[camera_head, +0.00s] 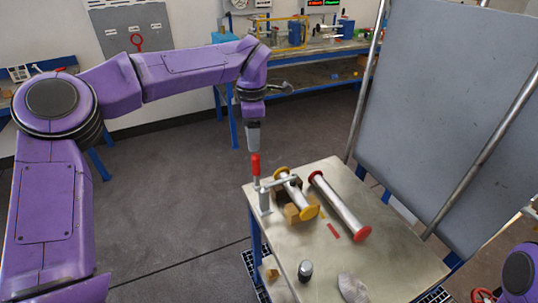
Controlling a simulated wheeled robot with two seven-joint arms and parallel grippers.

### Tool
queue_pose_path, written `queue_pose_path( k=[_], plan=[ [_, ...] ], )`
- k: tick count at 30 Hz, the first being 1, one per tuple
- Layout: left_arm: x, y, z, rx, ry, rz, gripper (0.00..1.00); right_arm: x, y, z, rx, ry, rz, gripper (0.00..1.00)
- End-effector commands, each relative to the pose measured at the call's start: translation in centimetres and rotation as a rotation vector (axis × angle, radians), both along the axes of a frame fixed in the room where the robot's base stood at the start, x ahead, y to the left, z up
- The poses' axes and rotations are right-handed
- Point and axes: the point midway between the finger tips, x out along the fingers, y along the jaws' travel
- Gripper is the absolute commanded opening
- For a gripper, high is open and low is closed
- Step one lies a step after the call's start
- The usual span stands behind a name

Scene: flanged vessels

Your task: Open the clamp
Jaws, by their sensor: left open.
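A toggle clamp (264,200) with an upright red handle (256,165) stands at the left edge of the metal-topped table (305,240). Its arm reaches to the right over a short silver vessel with yellow flanges (297,193), which rests on wooden blocks (293,214). My left gripper (254,148) points down just above the top of the red handle. It is open, and I cannot tell whether it touches the handle. My right gripper is out of view; only a piece of my right arm shows at the lower right.
A longer silver vessel with red flanges (340,205) lies to the right of the clamp. A small dark cylinder (305,271) and a crumpled grey cloth (352,289) are near the front. A large grey panel (452,95) stands behind the table's right side. A workbench (315,85) is at the back.

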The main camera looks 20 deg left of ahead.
Motion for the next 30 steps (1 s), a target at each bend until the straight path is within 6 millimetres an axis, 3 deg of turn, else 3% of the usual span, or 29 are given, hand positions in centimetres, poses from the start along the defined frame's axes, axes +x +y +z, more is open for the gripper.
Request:
queue_pose_path(
  k=[1, 7, 18, 22, 30],
  plan=[
    [0.0, -0.1, -0.6, -0.015, 0.001, -0.001, 0.52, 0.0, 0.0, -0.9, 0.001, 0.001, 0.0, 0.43],
    [-0.5, -0.2, -1.6, -0.028, 0.002, -0.006, 0.52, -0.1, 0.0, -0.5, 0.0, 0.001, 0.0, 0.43],
    [-0.1, -0.2, -9.4, -0.026, 0.006, -0.004, 0.52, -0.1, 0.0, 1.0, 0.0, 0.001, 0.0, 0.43],
    [-0.1, -0.2, -10.6, -0.026, 0.005, -0.004, 0.52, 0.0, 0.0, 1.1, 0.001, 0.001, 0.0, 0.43],
    [-0.1, -0.2, -10.8, -0.026, 0.002, -0.004, 0.49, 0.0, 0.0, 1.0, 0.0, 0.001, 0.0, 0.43]
  ],
)
